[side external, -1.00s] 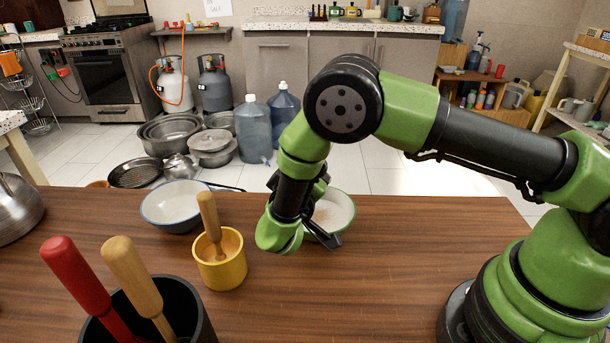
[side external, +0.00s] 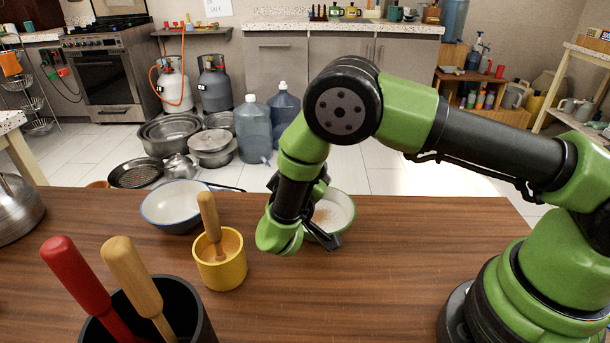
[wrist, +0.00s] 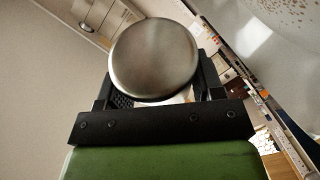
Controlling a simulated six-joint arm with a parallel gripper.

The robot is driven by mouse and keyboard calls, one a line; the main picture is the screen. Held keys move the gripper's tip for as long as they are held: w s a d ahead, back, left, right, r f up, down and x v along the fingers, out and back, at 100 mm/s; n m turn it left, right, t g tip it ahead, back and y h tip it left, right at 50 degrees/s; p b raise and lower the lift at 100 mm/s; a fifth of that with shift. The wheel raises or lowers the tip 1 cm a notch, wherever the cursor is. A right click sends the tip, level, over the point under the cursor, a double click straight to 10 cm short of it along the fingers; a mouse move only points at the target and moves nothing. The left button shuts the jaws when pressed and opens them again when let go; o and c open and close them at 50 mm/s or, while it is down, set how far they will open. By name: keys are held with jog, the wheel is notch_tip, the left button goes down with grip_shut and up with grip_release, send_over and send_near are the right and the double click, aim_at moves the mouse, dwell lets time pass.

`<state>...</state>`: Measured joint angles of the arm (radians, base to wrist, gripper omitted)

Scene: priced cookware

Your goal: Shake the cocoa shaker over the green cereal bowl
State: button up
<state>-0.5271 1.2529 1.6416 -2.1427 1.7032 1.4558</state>
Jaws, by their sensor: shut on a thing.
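The green cereal bowl (side external: 341,208) stands on the table, mostly behind my gripper in the side view. It has a green rim and a white inside with a patch of brown powder. My gripper (wrist: 160,92) is shut on the cocoa shaker (wrist: 153,58), whose round brushed-metal end faces the wrist camera. In the wrist view, a speckled white surface, likely the bowl's inside (wrist: 285,22), fills the upper right. In the side view my gripper (side external: 327,236) is at the bowl's near left side, and the arm hides the shaker.
A white bowl with a blue rim (side external: 174,206) stands to the left. A yellow mortar (side external: 221,272) with a wooden pestle is in front of it. A dark pot (side external: 190,318) with red and wooden handles is at the near left. The table's front middle is clear.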

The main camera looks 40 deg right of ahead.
jog(key=shift+r, duration=0.9)
jog(key=shift+f, duration=1.15)
